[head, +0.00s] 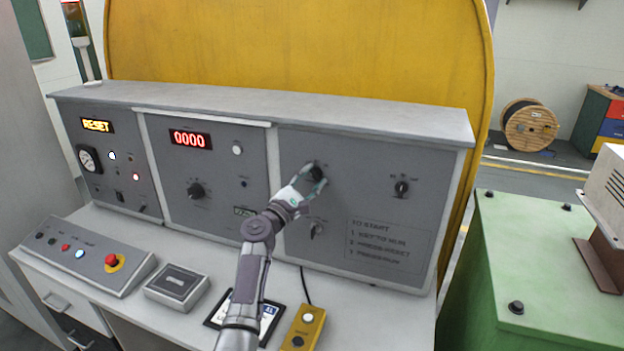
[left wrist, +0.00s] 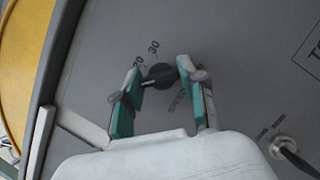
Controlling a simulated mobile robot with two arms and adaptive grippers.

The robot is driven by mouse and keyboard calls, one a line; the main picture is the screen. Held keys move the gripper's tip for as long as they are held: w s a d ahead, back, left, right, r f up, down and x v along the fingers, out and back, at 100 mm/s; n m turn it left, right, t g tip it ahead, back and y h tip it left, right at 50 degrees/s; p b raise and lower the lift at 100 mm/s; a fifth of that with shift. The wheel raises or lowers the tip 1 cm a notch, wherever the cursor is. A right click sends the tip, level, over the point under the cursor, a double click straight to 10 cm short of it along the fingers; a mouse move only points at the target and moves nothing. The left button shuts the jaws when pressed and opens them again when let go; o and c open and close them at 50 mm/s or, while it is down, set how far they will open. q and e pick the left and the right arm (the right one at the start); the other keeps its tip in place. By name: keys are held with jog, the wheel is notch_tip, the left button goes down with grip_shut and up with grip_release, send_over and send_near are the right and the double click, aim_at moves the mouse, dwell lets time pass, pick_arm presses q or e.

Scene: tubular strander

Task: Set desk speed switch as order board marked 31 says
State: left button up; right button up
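The speed switch, a black rotary knob (left wrist: 160,76), sits on the grey right-hand panel of the desk. Labels reading 20 and 30 show beside it, with partly hidden lettering below. Its white pointer line is turned to the left in the left wrist view. In the head view the knob (head: 316,172) shows just beyond my left gripper (head: 312,180). In the left wrist view my left gripper (left wrist: 162,72) is open, with one teal-padded finger on each side of the knob. I cannot tell whether the pads touch it. I can read no board marked 31. My right gripper is out of view.
Another knob (head: 401,188) and a key-like switch (head: 317,230) share the panel. A green cabinet (head: 540,265) stands right.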

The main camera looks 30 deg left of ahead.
pick_arm(q)
jog(key=c, duration=0.5)
